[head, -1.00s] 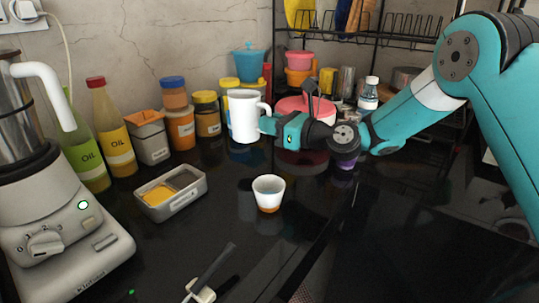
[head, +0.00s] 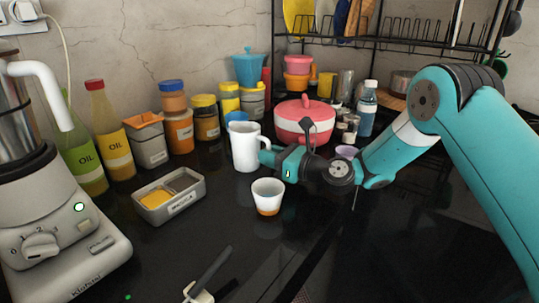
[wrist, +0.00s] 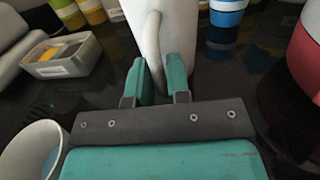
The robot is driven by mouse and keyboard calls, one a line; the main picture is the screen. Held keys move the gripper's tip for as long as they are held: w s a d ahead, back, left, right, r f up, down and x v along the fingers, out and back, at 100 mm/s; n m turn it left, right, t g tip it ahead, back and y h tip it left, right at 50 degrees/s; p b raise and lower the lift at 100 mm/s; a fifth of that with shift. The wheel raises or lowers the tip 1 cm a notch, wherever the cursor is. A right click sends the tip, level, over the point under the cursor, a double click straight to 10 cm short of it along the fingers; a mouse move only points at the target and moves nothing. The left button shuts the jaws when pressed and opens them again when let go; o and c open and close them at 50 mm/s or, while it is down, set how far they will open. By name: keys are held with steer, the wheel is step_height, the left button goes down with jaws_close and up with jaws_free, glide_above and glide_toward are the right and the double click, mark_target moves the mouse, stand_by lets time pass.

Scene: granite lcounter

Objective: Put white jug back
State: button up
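The white jug (head: 244,147) is upright, right of the middle jars and behind the small white cup. It also fills the top centre of the wrist view (wrist: 180,30). My gripper (head: 266,157) reaches it from the right. In the wrist view my gripper's teal fingers (wrist: 160,78) stand on either side of the jug's handle (wrist: 153,42), and the gripper looks shut on it. The jug's base is at or just above the dark counter; I cannot tell whether it touches.
A white cup with an orange base (head: 267,196) stands just in front of my gripper. A pink pot (head: 303,122) is behind it. A blue cup (head: 237,117) and jars (head: 206,118) stand behind the jug. A metal tin (head: 169,196) is left.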

steer(key=shift+o, duration=1.3)
steer(key=shift+r, duration=0.1)
